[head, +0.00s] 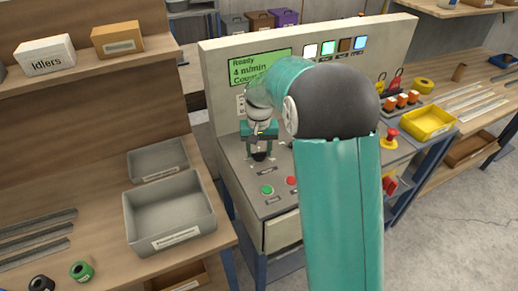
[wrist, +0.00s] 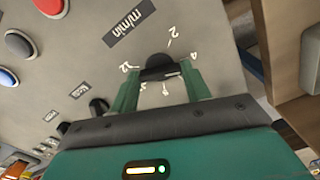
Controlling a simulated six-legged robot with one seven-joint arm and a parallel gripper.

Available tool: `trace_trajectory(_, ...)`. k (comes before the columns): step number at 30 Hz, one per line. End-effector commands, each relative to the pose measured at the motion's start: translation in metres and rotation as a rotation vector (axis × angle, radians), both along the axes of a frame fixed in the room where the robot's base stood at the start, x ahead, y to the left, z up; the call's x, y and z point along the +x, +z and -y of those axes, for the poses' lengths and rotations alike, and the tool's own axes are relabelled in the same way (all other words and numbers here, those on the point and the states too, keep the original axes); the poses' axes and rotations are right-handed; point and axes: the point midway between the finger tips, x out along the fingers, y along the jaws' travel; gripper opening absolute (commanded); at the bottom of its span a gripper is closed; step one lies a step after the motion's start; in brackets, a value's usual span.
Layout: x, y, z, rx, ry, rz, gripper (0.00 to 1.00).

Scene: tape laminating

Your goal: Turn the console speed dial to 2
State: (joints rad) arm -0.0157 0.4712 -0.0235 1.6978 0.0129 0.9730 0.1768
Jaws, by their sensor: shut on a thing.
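The black round speed dial (wrist: 158,64) sits on the grey console panel beside the "m/min" label. Its printed scale shows 2 above it, 4 to its right and 12 to its left; marks below are partly hidden. My gripper (wrist: 163,82) is shut on the dial, one green finger on each side. In the head view my gripper (head: 259,150) points down at the dial (head: 259,157) on the console's left part. The green screen (head: 262,68) reads "Ready" and "4 m/min". The dial's pointer is hard to make out.
Green (head: 267,190) and red (head: 291,181) buttons sit in front of the dial. A second black knob (wrist: 98,106) is nearby in the wrist view. Grey bins (head: 170,212) stand on the wooden bench at left; a yellow tray (head: 428,123) is at right.

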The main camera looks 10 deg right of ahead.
Motion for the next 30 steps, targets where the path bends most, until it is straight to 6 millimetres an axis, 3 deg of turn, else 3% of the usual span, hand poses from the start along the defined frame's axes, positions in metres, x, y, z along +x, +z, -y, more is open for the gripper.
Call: trace_trajectory(30, 0.0002, 0.0007, -0.0001, 0.0, 0.892, 0.001, 0.24)
